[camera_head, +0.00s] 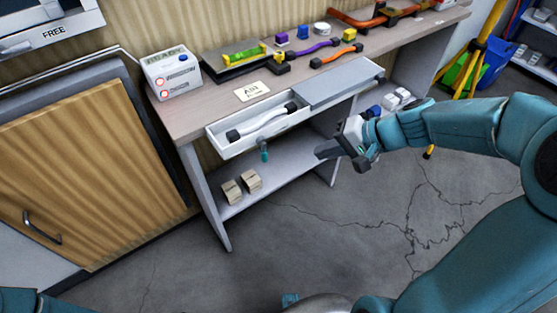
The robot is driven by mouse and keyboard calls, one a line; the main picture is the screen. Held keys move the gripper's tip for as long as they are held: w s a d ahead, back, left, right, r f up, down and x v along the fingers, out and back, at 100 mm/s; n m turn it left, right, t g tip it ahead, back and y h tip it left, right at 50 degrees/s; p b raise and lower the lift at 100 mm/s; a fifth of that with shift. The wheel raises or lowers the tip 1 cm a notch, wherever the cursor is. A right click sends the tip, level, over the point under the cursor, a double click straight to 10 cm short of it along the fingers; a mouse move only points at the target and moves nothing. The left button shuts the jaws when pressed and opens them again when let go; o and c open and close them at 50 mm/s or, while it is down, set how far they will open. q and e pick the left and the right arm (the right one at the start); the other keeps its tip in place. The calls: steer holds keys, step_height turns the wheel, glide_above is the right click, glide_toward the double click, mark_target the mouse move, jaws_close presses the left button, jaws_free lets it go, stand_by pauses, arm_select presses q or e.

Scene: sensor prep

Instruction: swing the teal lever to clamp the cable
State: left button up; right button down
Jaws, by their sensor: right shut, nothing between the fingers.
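The teal lever (264,152) hangs down from the front edge of a white tray (219,148) under the workbench top. A white cable (264,121) with black ends lies in the tray, behind the lever. My right gripper (320,152) is shut and empty. It appears to the right of the lever in the picture, with a visible gap between them.
The workbench (200,117) holds a white box (171,74), a yellow-green fixture (246,57), and colored cables. Two small blocks (251,180) sit on the lower shelf. A wooden cabinet (75,170) stands left. The cracked floor in front is clear.

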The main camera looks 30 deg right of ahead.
mark_target(263, 151)
stand_by(0.3)
steer(key=w+a+r+b+x, duration=0.1)
steer(key=r+x, duration=0.1)
steer(key=x, duration=1.1)
steer(key=shift+w, duration=0.2)
steer(key=shift+r, duration=0.1)
steer(key=shift+a+y+b, duration=0.1)
steer(key=shift+y+b, duration=0.2)
steer(key=shift+b, duration=0.25)
